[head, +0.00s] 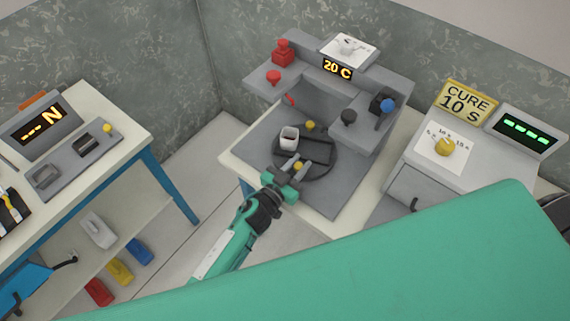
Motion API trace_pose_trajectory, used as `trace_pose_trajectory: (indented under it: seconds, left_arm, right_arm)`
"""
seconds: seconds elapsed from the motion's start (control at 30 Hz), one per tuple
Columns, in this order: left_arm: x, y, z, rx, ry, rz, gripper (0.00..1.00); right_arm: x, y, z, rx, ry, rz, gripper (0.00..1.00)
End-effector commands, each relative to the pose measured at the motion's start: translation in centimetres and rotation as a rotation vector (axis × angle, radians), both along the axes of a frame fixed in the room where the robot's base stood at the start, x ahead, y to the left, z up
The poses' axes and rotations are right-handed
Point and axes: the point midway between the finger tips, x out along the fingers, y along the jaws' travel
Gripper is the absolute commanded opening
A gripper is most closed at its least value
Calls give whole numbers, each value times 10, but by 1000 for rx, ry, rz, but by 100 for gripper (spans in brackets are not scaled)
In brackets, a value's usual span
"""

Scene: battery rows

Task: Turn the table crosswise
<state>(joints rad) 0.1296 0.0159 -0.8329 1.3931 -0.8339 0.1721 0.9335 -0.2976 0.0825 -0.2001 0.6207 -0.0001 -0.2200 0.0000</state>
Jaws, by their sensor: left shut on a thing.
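The round dark turntable (322,172) lies on the grey base of the station at the middle of the view. A rectangular dark plate (318,150) lies across it, its long side running roughly left to right. One yellow knob (310,125) is at the far side and another yellow knob (298,166) at the near side. My left gripper (291,178) is at the near edge, shut on the near yellow knob; its fingers partly hide it. My right gripper is not in view.
The station has a display reading 20 C (338,69), red knobs (274,76) and a blue-topped lever (387,106). A curing unit (450,160) with a yellow dial stands right. A bench (120,135) stands left, with coloured blocks on its lower shelf.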

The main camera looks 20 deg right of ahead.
Motion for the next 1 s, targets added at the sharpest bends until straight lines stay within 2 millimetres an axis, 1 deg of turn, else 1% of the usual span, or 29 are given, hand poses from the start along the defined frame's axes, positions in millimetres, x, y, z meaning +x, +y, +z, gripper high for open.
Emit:
trace_pose_trajectory:
  seconds: [0.27, 0.3, 0.37, 0.4, 0.67, 0.77, 0.87, 1.0]
  left_arm:
    - [-1, 0, -2, 3, 2, 1, 0]
    - [-1, 0, -2, 3, 2, 1, 29]
    - [-1, 0, -2, 3, 2, 1, 41]
    - [-1, 0, -2, 2, 2, 1, 45]
    - [-1, 0, -1, 1, 1, 1, 45]
    - [-3, 4, -1, 1, 1, 1, 45]
    - [-9, 13, -2, 3, 1, 1, 45]
    - [-23, 33, -3, 3, 2, 1, 45]
  right_arm:
    - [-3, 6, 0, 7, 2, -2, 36]
    - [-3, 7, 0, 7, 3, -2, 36]
    - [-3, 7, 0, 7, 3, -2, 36]
    - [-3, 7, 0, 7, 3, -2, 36]
    - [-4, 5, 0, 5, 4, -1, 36]
    - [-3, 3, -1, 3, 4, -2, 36]
    - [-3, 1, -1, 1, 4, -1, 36]
    - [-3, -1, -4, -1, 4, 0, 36]
